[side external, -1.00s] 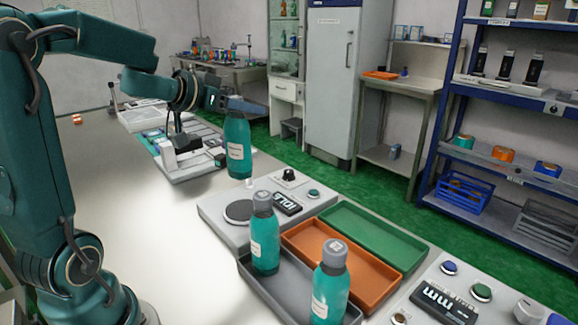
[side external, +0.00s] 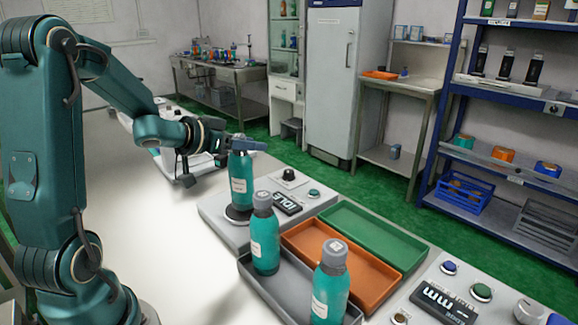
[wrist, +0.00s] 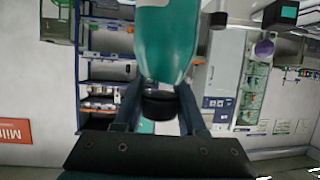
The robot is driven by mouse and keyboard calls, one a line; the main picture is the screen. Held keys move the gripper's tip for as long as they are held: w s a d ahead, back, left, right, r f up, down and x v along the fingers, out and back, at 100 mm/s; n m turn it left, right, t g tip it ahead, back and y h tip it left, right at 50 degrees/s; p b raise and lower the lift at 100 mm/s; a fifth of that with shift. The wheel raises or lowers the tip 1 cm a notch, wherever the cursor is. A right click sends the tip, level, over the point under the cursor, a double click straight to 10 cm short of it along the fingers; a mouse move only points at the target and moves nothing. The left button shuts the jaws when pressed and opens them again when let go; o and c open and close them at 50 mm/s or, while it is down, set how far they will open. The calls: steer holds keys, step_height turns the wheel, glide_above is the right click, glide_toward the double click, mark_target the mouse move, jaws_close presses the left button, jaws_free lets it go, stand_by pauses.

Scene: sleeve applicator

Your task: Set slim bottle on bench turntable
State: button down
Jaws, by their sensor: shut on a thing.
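My gripper (side external: 240,145) is shut on the neck of a slim teal bottle (side external: 240,182) with a pale label. The bottle is upright over the dark round turntable (side external: 238,214) of the grey bench unit whose display reads IDLE. Its base looks at or just above the disc; I cannot tell if they touch. In the wrist view the bottle (wrist: 167,40) shows between the fingers (wrist: 158,100), with its dark cap near the palm.
Two more teal bottles, one (side external: 265,235) and another (side external: 330,285), stand in the grey tray (side external: 262,290). An orange tray (side external: 345,265) and a green tray (side external: 375,238) are empty. A control panel (side external: 450,300) is at the front right.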

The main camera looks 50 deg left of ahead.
steer(key=shift+f, duration=0.5)
steer(key=shift+c, duration=2.4)
jaws_free()
steer(key=shift+s+r, duration=0.2)
steer(key=v, duration=0.7)
